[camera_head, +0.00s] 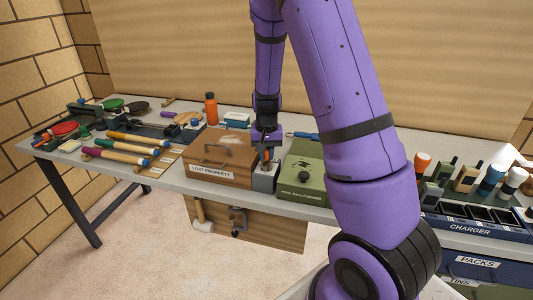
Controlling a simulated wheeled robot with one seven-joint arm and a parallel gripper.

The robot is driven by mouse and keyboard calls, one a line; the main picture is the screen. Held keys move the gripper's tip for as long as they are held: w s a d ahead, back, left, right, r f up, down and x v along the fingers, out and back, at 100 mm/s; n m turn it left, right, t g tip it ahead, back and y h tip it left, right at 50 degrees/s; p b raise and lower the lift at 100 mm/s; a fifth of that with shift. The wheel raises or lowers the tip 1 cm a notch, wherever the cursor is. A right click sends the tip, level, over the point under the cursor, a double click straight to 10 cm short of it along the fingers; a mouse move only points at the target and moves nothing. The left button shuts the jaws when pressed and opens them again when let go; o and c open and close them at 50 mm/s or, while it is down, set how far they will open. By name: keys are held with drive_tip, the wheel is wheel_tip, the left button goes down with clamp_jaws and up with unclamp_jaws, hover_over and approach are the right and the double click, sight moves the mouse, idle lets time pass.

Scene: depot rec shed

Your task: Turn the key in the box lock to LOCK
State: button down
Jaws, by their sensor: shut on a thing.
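My gripper (266,148) points down over a small grey box (264,181) between the brown box and the green case. It is shut on a small orange piece (267,155) at the top of the grey box, which looks like the key. The piece is mostly covered by my fingers, so how far it is turned cannot be made out. No LOCK marking is readable. The brown box (232,178), labelled LOST PROPERTY, stands just left of my gripper with its lid down.
The green pool ball cleaner case (300,186) stands close on the right. An orange bottle (211,108) is behind the brown box. Paddles and coloured-handled tools (115,156) lie on the left. A charger rack (470,228) is at the right. The table's front edge (290,208) is near.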

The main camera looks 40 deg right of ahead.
drive_tip(key=shift+n, duration=0.8)
drive_tip(key=n, duration=0.3)
drive_tip(key=shift+n, duration=1.8)
drive_tip(key=n, duration=0.3)
drive_tip(key=shift+n, duration=0.3)
